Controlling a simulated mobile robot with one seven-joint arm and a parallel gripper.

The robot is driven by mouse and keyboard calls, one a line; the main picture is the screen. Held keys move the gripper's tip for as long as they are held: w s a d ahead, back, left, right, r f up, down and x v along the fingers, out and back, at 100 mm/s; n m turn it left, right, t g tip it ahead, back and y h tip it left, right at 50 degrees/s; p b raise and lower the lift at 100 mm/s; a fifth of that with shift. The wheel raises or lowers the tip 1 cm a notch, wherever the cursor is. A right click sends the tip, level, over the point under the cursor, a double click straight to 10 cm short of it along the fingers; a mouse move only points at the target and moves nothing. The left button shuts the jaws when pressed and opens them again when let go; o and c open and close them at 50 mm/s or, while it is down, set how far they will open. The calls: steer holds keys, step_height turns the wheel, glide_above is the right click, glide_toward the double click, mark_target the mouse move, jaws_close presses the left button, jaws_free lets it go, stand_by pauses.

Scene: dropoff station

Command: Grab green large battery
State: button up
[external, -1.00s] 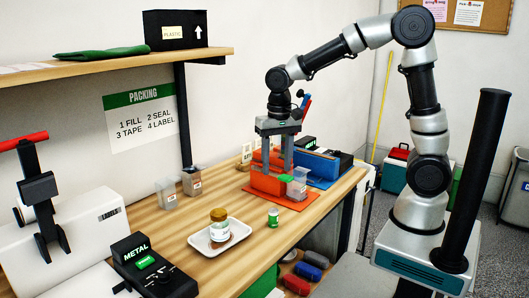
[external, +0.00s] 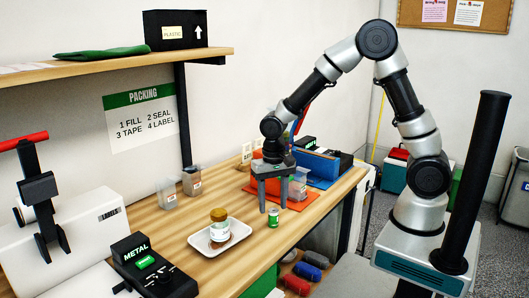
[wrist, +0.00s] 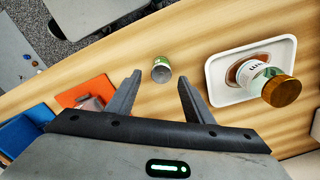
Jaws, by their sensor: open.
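The green large battery (external: 273,217) stands upright on the wooden table, to the right of the white tray. In the wrist view the battery (wrist: 161,70) is a small green cylinder with a pale top end, just beyond the fingertips and between their lines. My gripper (external: 268,208) is open and empty, pointing down close behind the battery. Its two fingers also show spread in the wrist view (wrist: 160,78), with the battery apart from both.
A white tray (external: 243,253) holds a gold-lidded jar (external: 219,224) left of the battery. An orange mat (external: 312,194) with a clear container (external: 298,184) lies behind, to the right. Clear bins (external: 167,194) stand at the back. The table around the battery is bare.

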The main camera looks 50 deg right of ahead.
mark_target(273, 209)
steer(key=f, duration=0.4)
steer(key=shift+s+a+f, duration=0.2)
steer(key=shift+s+f, duration=0.05)
steer(key=shift+s, duration=0.05)
jaws_close()
steer(key=shift+r, duration=0.1)
